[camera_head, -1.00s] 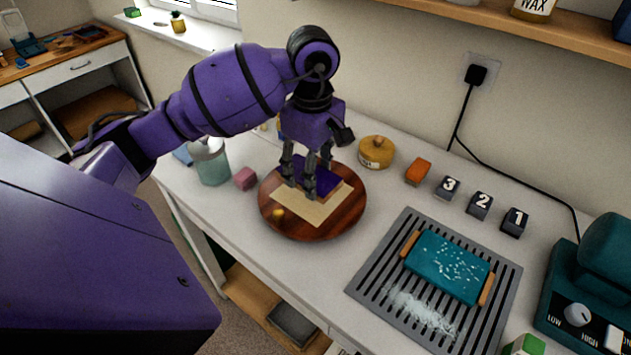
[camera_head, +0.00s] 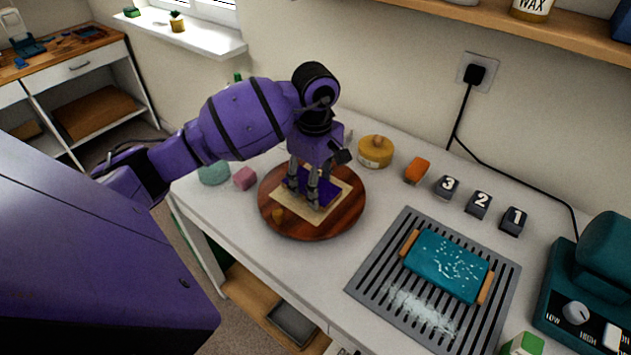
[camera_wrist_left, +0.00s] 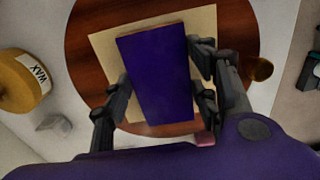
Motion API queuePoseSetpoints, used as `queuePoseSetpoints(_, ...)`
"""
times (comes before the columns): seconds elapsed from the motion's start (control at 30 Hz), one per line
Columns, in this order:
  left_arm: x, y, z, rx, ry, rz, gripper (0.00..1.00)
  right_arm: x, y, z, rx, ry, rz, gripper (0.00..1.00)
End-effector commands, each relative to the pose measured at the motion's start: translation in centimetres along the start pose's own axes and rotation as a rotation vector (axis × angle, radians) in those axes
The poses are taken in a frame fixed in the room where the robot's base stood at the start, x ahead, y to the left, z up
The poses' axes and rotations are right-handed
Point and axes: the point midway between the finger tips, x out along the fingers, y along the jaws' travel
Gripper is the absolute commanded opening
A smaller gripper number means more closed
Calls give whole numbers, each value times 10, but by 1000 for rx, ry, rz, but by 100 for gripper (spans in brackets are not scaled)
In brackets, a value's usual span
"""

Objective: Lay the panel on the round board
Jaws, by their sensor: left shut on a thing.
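The round board (camera_head: 354,209) is brown wood and lies flat on the white worktop, with a beige square sheet (camera_head: 284,188) on it. The purple panel (camera_head: 326,189) is over the sheet, partly hidden by my fingers in the head view. In the wrist view the panel (camera_wrist_left: 155,70) lies between the fingers, with the sheet (camera_wrist_left: 205,20) and board (camera_wrist_left: 90,30) showing around it. My left gripper (camera_head: 304,197) is shut on the panel, pointing down. I cannot tell if the panel touches the sheet. My right gripper is not in view.
A yellow wax tin (camera_head: 375,153), a pink block (camera_head: 244,178) and a teal jar (camera_head: 214,172) stand around the board. A slatted grey rack (camera_head: 370,282) with a teal tray (camera_head: 447,263) is at right.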

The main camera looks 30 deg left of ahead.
Motion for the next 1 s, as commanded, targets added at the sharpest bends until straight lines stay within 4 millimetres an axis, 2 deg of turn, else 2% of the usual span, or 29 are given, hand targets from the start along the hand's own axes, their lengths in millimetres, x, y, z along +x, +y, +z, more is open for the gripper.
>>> queuePoseSetpoints(0.03, 4, 0, 0, 0, 0, -3, 26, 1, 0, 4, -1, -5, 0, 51)
queuePoseSetpoints(0.07, 4, -1, 0, 1, 0, -3, 57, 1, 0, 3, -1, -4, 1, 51)
queuePoseSetpoints(0.2, 2, 0, 0, 0, 0, -2, 73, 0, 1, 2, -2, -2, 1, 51)
queuePoseSetpoints(0.5, 1, 0, 0, 0, 0, -1, 73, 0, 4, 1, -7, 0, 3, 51)
queuePoseSetpoints(0.67, -12, 1, -1, 0, 2, 2, 73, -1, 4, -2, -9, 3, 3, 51)
queuePoseSetpoints(1.0, -82, 1, 0, 0, 2, 1, 73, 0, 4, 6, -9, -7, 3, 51)
